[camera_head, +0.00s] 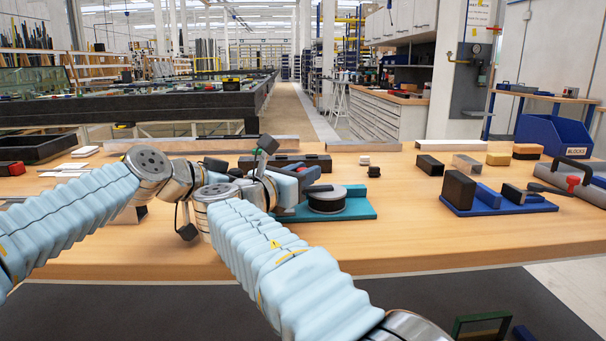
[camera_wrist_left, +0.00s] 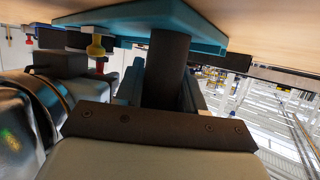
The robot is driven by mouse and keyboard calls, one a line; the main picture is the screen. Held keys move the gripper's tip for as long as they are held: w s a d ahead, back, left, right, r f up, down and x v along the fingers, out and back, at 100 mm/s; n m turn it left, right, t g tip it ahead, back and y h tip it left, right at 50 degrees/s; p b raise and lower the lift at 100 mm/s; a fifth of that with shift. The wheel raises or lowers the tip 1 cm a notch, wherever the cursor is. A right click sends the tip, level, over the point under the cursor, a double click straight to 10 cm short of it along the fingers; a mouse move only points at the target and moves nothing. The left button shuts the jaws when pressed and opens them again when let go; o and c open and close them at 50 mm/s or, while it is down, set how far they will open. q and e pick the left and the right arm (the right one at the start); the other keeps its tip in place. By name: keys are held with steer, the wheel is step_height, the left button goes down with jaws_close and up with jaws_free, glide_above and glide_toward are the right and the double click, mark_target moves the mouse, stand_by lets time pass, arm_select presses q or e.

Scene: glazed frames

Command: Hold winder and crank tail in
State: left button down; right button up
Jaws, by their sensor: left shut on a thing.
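The winder has a teal base (camera_head: 357,208) and a round dark drum with a grey top (camera_head: 327,197), standing on the wooden bench. In the left wrist view the teal base (camera_wrist_left: 150,20) shows upside down. My left gripper (camera_wrist_left: 163,82) is shut on a dark upright block (camera_wrist_left: 169,55) at the base. In the head view its fingers are hidden among the arm links. My right gripper (camera_head: 305,174) is at the left of the drum; its fingertips are too small and covered to read. A yellow knob (camera_wrist_left: 96,46) shows beside the base. I cannot make out the tail.
A blue fixture (camera_head: 505,205) with dark blocks stands to the right. Behind it are a black-ended box (camera_head: 430,165), a wooden block (camera_head: 498,159) and a blue bin (camera_head: 553,136). A long dark case (camera_head: 318,160) lies behind the winder. The bench front right of the winder is clear.

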steer(key=o, duration=0.4)
steer(key=v, duration=1.2)
